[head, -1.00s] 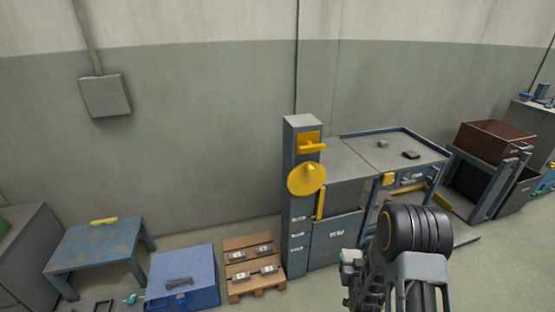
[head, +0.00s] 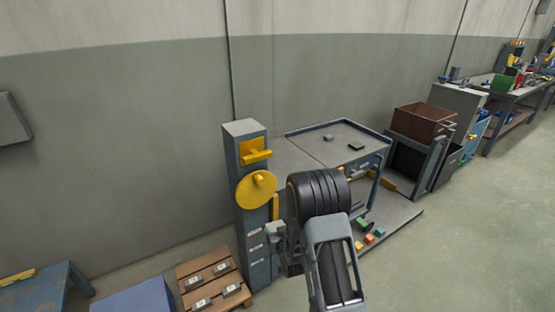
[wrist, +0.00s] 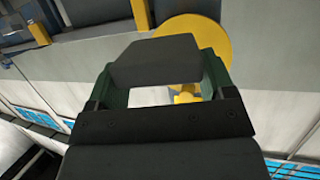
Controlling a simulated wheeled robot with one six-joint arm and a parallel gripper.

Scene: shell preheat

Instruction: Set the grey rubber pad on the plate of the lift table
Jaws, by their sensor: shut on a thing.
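My gripper (wrist: 163,78) shows in the wrist view with green fingers. It is shut on a dark grey slab, which looks like the grey rubber pad (wrist: 155,58), held across between the fingers. In the head view my arm hides most of the gripper, and the pad cannot be made out. A flat grey top (head: 287,152) stands right of a column with a yellow disc (head: 256,189). A blue-rimmed top (head: 350,130) adjoins it. I cannot tell for sure which is the plate of the lift table. The gripper is in front of the column, apart from both tops.
A small dark block (head: 356,146) and a grey piece (head: 328,138) lie on the rimmed top. A brown bin (head: 424,121) stands to its right. Coloured blocks (head: 369,239) lie low in front. A pallet (head: 197,266) is at left. The floor at right is clear.

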